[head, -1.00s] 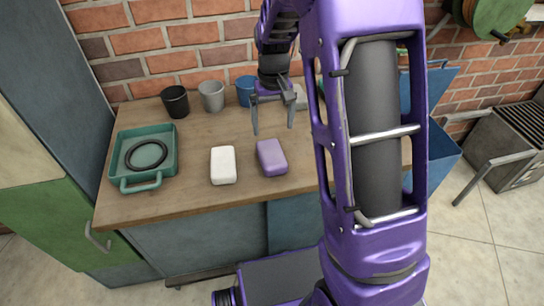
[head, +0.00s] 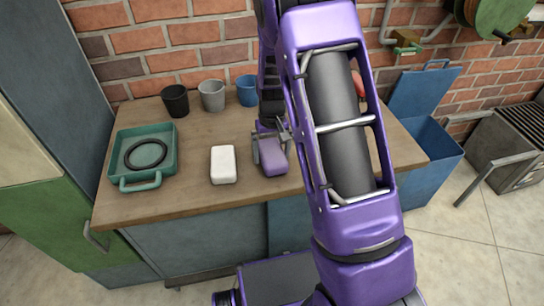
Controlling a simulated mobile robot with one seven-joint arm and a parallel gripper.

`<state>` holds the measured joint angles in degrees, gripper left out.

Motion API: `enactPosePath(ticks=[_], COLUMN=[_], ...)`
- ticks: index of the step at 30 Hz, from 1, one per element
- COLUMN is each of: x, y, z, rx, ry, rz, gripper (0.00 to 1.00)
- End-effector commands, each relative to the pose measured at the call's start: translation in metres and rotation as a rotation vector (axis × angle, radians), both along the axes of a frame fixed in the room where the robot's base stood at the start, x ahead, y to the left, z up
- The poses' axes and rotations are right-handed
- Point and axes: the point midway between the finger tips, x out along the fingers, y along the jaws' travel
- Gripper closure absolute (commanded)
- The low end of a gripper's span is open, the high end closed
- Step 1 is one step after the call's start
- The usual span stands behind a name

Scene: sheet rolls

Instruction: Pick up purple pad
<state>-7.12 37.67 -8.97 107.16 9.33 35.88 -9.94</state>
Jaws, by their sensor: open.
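The purple pad (head: 274,166) lies on the wooden table (head: 190,198), to the right of a white pad (head: 223,165). My gripper (head: 271,153) is low over the purple pad, with its fingers at the pad's far part. The jaws are open, with one finger near the pad's left side and the other near its right. The gripper partly hides the pad's far end. I cannot tell whether the fingers touch it.
A green tray (head: 170,166) with a black ring (head: 146,155) sits at the left. A black cup (head: 175,101), a grey cup (head: 212,96) and a blue cup (head: 246,91) stand along the back. A blue bin (head: 432,150) stands right of the table.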

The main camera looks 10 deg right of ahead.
Motion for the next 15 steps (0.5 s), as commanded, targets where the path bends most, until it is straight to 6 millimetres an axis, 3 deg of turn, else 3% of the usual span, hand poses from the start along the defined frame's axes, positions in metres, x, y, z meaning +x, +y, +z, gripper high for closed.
enactPosePath(ticks=[5,15], x=[0.0,0.0001], y=[0.0,0.0], z=[0.0004,0.0007], rx=[0.0,0.0], ry=[0.0,0.0], rz=[0.0,0.0], gripper=[0.02,0.63])
